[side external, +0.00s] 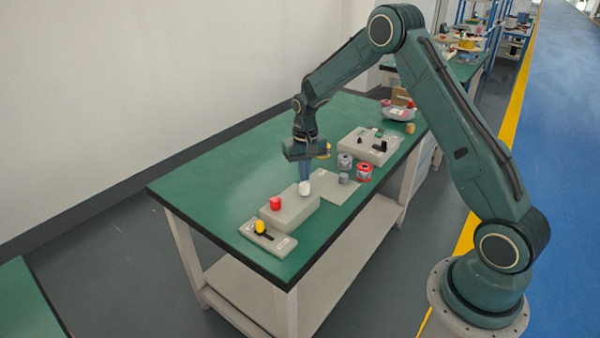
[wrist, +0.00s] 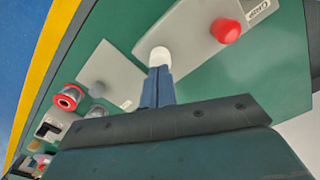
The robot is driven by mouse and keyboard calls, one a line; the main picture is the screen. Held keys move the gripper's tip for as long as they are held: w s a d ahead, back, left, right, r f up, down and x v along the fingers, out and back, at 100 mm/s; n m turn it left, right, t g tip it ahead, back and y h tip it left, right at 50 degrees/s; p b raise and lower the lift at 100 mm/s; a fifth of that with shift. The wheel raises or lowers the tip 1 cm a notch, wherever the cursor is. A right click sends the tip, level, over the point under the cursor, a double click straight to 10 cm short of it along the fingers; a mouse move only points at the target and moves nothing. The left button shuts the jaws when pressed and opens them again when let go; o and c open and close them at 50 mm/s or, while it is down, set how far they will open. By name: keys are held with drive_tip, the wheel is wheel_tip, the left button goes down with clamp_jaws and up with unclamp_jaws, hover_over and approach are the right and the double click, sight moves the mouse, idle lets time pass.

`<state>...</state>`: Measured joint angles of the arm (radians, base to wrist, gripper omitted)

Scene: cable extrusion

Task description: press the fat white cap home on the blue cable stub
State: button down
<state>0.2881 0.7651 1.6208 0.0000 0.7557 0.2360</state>
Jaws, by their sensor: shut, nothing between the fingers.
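The fat white cap (side external: 304,189) sits upright at the right end of the grey block (side external: 291,210). It also shows in the wrist view (wrist: 160,56), just beyond my fingertips. My gripper (side external: 305,180) is shut and empty, pointing down, with its blue fingertips right above or against the cap's top; I cannot tell whether they touch. It also shows in the wrist view (wrist: 159,70). I see no blue cable stub; the cap or my fingers may hide it.
A red cap (side external: 275,203) stands on the block's left part. A yellow-knobbed panel (side external: 284,244) lies in front. Red and grey spools (side external: 364,172), a grey plate (side external: 335,190) and a switch box (side external: 368,147) lie to the right. The green table (side external: 222,181) is clear behind the block.

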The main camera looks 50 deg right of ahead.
sight(305, 184)
drive_tip(key=shift+f, duration=1.35)
idle(2.1)
drive_tip(key=shift+r, duration=3.55)
drive_tip(key=shift+r, duration=0.1)
